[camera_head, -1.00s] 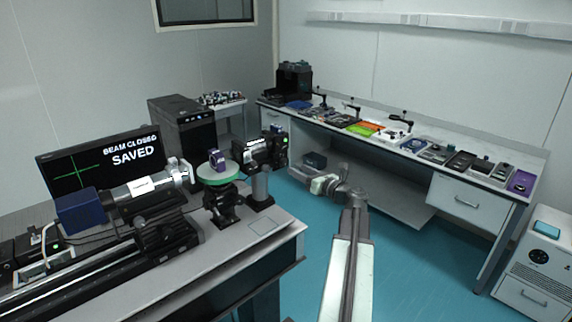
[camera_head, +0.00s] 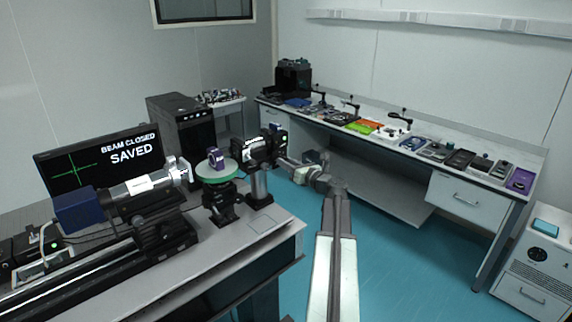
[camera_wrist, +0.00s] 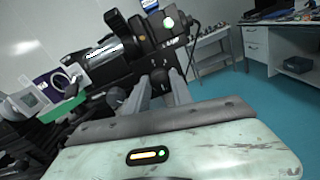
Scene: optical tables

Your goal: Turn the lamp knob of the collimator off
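The black optical head with a pale barrel, which I take to be the collimator (camera_head: 252,150), stands on a post at the far end of the left table. It fills the upper middle of the wrist view (camera_wrist: 140,48), with a lit green-white round spot (camera_wrist: 169,23) and a small white label too blurred to read. My gripper (camera_head: 284,162) is just right of this head. In the wrist view the fingers of my gripper (camera_wrist: 159,82) are apart, pointing at its underside. A dark knob-like part shows between the fingertips; I cannot tell whether they touch it.
A green round stage (camera_head: 217,172) with a purple part stands left of the head. A barrel with a blue box (camera_head: 80,211) lies on a black rail. The monitor (camera_head: 98,160) reads "BEAM CLOSED SAVED". The bench (camera_head: 420,158) along the wall holds several items. The teal floor between is clear.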

